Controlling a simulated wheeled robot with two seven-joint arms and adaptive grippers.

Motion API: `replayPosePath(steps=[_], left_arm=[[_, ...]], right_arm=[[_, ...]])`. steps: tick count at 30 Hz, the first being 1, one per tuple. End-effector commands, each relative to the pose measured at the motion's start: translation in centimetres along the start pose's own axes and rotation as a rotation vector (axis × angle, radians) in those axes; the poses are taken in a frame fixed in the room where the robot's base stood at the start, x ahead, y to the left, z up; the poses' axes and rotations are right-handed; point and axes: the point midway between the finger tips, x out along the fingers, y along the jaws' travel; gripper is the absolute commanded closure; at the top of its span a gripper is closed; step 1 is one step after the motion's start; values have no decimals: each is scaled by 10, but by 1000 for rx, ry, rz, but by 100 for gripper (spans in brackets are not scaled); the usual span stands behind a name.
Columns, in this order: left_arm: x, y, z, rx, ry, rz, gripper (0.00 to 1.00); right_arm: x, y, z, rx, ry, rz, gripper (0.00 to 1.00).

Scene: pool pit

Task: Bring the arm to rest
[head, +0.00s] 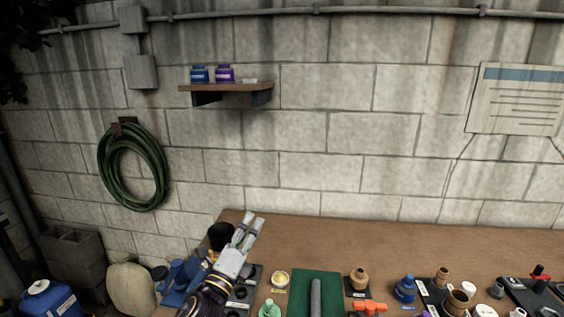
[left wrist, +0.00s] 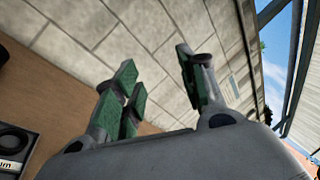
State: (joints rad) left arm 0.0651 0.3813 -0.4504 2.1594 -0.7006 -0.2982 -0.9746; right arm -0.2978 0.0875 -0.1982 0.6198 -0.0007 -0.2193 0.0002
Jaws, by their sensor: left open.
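My left gripper (head: 246,232) is at the left end of the brown workbench (head: 310,240) in the head view, its fingers pointing up toward the block wall. In the left wrist view its fingers (left wrist: 160,90) with green pads stand apart with nothing between them, and the wall lies behind them. The gripper is open and empty. It partly covers a dark cup (head: 221,235) beside it. My right gripper is not in view.
A green mat (head: 300,291) with a grey rod (head: 316,297), a tan pot (head: 359,278), an orange piece (head: 369,307) and a blue bottle (head: 405,288) stand along the bench front. A shelf (head: 226,88) hangs on the wall. The back of the bench is clear.

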Motion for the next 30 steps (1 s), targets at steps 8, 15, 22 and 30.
replayPosePath(steps=[8, 15, 22, 30], left_arm=[[-41, 65, 22, -396, -168, 274, 59], [-94, 122, 26, -717, -336, 510, 59], [-158, 166, 17, -998, -520, 733, 59], [-245, 200, -7, -1283, -768, 999, 59]], right_arm=[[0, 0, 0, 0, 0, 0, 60], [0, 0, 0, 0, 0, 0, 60], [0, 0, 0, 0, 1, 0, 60], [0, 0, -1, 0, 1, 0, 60]])
